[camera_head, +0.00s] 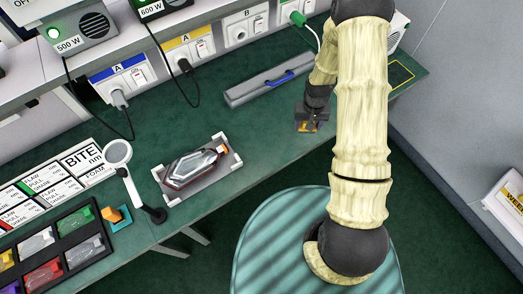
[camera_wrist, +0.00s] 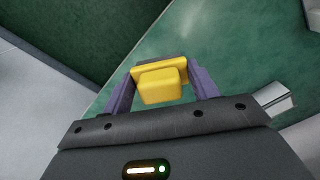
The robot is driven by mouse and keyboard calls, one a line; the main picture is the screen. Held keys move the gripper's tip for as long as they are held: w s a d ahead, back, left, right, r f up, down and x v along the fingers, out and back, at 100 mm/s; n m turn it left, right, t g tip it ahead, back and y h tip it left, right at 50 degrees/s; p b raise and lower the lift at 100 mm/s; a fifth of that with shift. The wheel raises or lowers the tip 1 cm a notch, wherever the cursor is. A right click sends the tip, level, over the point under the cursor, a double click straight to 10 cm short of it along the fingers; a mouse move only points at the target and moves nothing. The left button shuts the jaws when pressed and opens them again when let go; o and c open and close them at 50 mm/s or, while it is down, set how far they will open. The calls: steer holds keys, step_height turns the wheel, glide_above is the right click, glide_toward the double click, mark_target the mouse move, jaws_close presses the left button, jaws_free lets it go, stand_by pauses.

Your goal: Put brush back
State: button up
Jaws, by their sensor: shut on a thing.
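My gripper (camera_head: 312,116) is over the front edge of the green bench, right of centre in the head view. It is shut on a yellow block-shaped piece, which I take to be the brush (camera_wrist: 163,86). In the wrist view the brush sits between the two purple-grey fingers, with a dark strip along its far side. In the head view a small yellow part of the brush (camera_head: 306,127) shows at the gripper. A yellow outlined rectangle (camera_head: 402,73) is marked at the bench's right end, and its inside looks empty.
A tail lamp (camera_head: 192,166) rests in a grey tray (camera_head: 231,165). A magnifier lamp (camera_head: 118,154) and a sorted parts box (camera_head: 63,250) stand at left. Bare bench lies between tray and case.

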stand_by(0.3)
steer(key=shift+a+f+b, duration=0.3)
steer(key=shift+a+b, duration=0.15)
steer(key=shift+b, duration=0.25)
steer(key=s+a+n+b, duration=0.2)
steer(key=a+n+b, duration=0.4)
steer(key=a+b, duration=0.6)
steer(key=shift+a+f+n+b, duration=0.3)
steer(key=shift+a+n+b, duration=0.1)
steer(key=shift+b, duration=0.25)
steer(key=shift+f, duration=2.95)
steer(key=shift+f+p, duration=0.55)
steer(key=shift+f, duration=1.35)
